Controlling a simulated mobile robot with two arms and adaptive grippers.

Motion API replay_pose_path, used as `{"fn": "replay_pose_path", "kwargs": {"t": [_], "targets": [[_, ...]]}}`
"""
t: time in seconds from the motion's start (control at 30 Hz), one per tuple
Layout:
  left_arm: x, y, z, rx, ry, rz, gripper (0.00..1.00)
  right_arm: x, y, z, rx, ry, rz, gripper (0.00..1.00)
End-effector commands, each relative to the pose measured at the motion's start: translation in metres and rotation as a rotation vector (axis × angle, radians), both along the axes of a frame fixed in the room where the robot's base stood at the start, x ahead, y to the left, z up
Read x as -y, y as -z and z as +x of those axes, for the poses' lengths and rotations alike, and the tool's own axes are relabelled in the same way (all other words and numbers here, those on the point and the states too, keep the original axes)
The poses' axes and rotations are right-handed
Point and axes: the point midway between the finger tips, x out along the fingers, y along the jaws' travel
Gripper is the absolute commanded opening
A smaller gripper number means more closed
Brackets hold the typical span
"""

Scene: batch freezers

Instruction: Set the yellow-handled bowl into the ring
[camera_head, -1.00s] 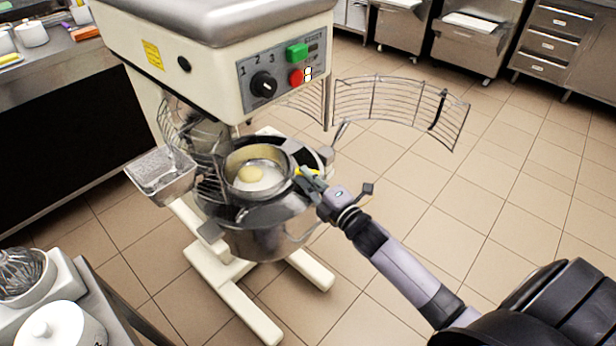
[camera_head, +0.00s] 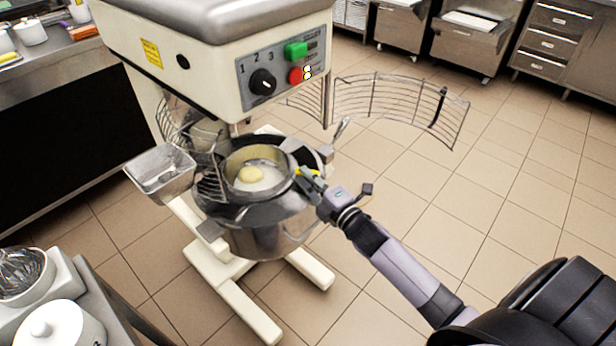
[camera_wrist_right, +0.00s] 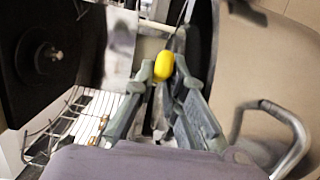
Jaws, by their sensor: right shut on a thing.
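The steel bowl (camera_head: 270,240) with pale contents sits at the mixer, within the dark ring-shaped holder (camera_head: 318,160). Whether it rests fully in the ring cannot be told. Its yellow handle (camera_head: 300,171) is on the right side of the rim, and also shows in the right wrist view (camera_wrist_right: 164,66). My right gripper (camera_head: 309,181) is shut on this handle; its fingers (camera_wrist_right: 163,85) close around the yellow part in the wrist view. My left gripper is not in view.
The mixer head (camera_head: 215,50) overhangs the bowl closely. An open wire guard (camera_head: 395,100) swings out to the right, and a steel chute (camera_head: 160,172) juts out at left. A side table with a white lidded pot (camera_head: 62,328) stands at lower left. The tiled floor at right is clear.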

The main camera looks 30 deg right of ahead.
Motion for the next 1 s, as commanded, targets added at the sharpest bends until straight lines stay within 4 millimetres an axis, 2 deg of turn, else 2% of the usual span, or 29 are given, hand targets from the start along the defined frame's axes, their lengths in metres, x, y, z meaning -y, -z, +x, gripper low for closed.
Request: {"fn": "replay_pose_path", "kwargs": {"t": [0.23,0.27,0.6,1.0], "targets": [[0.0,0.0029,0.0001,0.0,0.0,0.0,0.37,-0.0004,0.0003,0.0008,0.009,-0.002,0.003,0.0],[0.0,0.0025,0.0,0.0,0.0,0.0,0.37,-0.0004,-0.0003,0.0008,0.009,-0.002,0.003,0.13],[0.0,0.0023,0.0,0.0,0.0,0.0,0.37,-0.0002,0.0017,0.0003,0.004,-0.001,0.002,0.35],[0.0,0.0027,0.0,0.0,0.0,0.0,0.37,-0.0001,0.0063,-0.0007,-0.006,0.001,0.0,0.35]]}}
